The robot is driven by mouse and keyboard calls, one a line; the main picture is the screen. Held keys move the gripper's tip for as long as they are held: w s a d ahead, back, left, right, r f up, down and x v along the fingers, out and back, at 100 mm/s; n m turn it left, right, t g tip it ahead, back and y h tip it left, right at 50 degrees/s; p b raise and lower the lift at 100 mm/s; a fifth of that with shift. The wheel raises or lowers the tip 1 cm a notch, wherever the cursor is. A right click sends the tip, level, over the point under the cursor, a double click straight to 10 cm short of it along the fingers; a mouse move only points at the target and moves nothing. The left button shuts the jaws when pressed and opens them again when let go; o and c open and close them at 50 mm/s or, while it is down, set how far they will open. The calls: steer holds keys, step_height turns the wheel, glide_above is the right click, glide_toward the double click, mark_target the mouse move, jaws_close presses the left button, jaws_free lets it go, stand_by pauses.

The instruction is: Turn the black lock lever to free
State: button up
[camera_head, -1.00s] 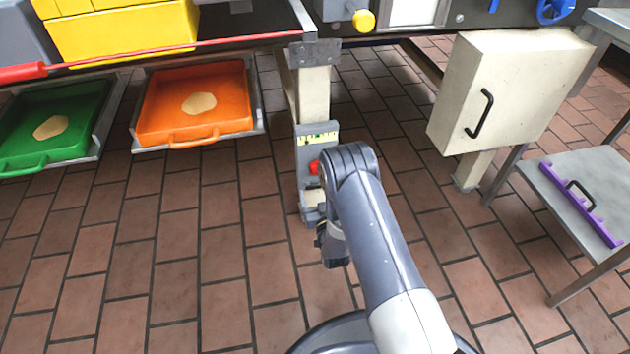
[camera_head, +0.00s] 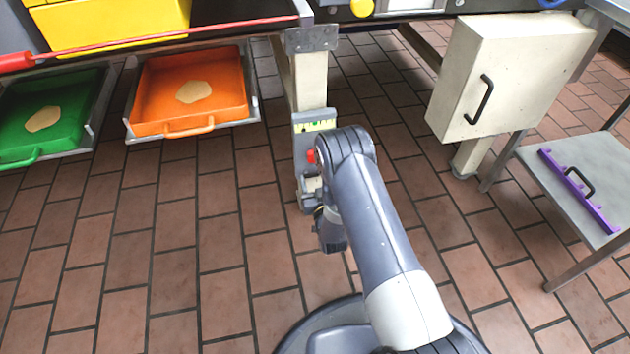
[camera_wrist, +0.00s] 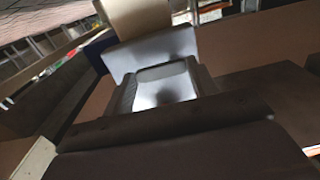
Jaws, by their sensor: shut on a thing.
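The grey lock box (camera_head: 314,124) is mounted on a cream post below the table corner. It has a yellow-green label at its top and a red knob (camera_head: 311,156) below that. My gripper (camera_head: 318,200) is at the lower part of the box, partly behind my arm. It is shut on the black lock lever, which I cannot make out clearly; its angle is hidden. In the dim wrist view, a grey housing with a pale plate (camera_wrist: 163,86) is straight ahead, close beyond a dark bar across the foreground.
An orange tray (camera_head: 150,120) and a green tray (camera_head: 75,140) hang at left, each holding a pale flat piece. A cream cabinet (camera_head: 520,75) and a grey side table (camera_head: 605,170) with a purple handled bar (camera_head: 590,205) are at right. The tiled floor between is clear.

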steer(key=shift+m, duration=0.3)
steer(key=shift+s+a+f+m, duration=0.1)
steer(key=shift+a+f+m, duration=0.2)
steer(key=shift+m, duration=2.2)
steer(key=shift+s+a+f+m, duration=0.1)
steer(key=shift+a+f+m, duration=0.2)
steer(key=shift+m, duration=2.2)
steer(key=shift+s+a+f+m, duration=0.15)
steer(key=shift+f+m, duration=0.25)
steer(key=shift+m, duration=2.1)
steer(key=shift+w, duration=0.1)
steer(key=o, duration=1)
